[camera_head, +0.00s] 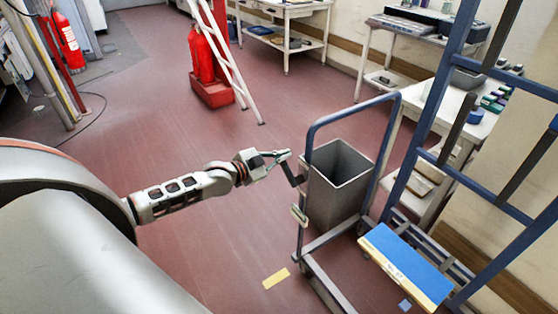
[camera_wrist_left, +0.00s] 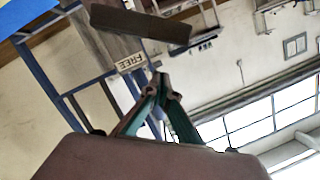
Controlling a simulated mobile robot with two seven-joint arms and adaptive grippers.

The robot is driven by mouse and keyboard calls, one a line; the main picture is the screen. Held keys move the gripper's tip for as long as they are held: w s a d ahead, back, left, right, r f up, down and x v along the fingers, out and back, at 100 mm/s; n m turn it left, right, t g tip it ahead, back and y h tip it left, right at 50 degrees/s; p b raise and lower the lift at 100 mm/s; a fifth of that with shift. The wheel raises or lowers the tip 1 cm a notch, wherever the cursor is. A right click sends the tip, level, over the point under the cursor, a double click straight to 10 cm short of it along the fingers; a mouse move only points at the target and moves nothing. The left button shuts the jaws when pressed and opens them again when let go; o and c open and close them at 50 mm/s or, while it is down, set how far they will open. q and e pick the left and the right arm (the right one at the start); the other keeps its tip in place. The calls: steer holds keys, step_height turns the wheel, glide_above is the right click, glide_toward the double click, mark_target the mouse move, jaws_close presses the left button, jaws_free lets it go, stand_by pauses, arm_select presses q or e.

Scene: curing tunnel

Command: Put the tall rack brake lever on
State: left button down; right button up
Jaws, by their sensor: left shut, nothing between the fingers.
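My left gripper (camera_head: 283,156) reaches in from the left, shut and empty. Its fingertips are at the upper end of a short dark lever (camera_head: 292,174) on the left post of a blue-handled frame; I cannot tell whether they touch it. The wrist view shows the closed fingers (camera_wrist_left: 160,85) close to a white "FREE" label (camera_wrist_left: 131,62), with a dark bar (camera_wrist_left: 140,22) beyond the tips. The tall blue rack (camera_head: 424,110) stands at the right in the head view. Which frame the lever belongs to is not fully clear. My right gripper is not in view.
A grey bin (camera_head: 340,190) stands inside the blue-handled frame (camera_head: 313,135). A blue-topped board (camera_head: 405,262) sits low at the tall rack. A red-based stand (camera_head: 211,90) and white tables are farther back.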

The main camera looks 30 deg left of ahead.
arm_select(q)
steer(key=shift+w+a+f+b, duration=0.25)
steer(key=shift+a+f, duration=0.3)
steer(key=shift+f, duration=0.3)
steer(key=shift+w+a+f+b, duration=0.15)
steer(key=shift+a+f+b, duration=0.3)
steer(key=shift+f, duration=0.35)
steer(key=shift+s+a, duration=0.1)
steer(key=shift+a, duration=0.05)
